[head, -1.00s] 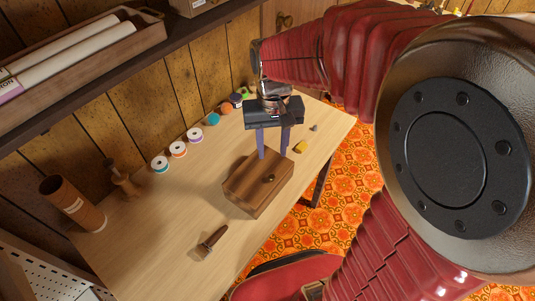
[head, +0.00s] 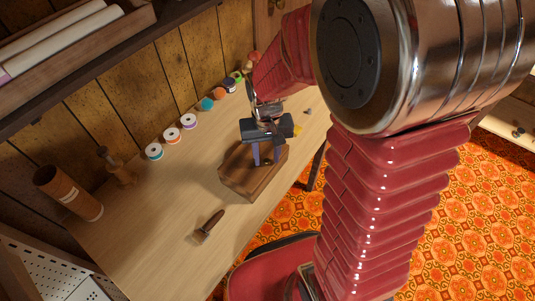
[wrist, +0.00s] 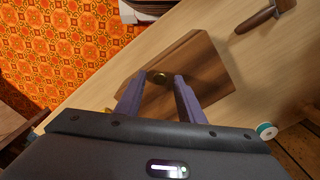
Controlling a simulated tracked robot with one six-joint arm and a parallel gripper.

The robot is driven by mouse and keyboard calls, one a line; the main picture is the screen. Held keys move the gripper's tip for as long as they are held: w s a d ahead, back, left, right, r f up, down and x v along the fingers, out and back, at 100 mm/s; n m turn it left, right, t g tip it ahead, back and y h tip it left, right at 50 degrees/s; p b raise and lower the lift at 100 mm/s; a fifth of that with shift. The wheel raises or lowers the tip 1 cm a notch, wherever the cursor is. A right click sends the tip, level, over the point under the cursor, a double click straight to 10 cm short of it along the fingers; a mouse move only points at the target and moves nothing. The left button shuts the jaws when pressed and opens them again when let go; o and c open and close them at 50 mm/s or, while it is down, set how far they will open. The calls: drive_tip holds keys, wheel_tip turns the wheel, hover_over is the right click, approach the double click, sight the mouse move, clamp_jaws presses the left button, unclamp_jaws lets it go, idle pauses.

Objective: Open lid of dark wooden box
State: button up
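The dark wooden box (head: 240,183) stands on the light wooden table, and its lid looks shut. My gripper (head: 266,161) is over the box with its fingers pointing down at the lid, hiding part of it. In the wrist view the box (wrist: 200,70) lies beyond my gripper (wrist: 161,77). The small round knob (wrist: 157,76) on the lid shows between the two fingertips, which are apart. I cannot tell whether either finger touches the knob or the lid.
A brush (head: 209,225) lies on the table (head: 170,240) in front of the box. Several thread spools (head: 172,135) line the wall side. A red seat (head: 270,273) is beside the table's front edge.

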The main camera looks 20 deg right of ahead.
drive_tip(key=shift+c, duration=0.4)
clamp_jaws()
drive_tip(key=shift+d, duration=0.1)
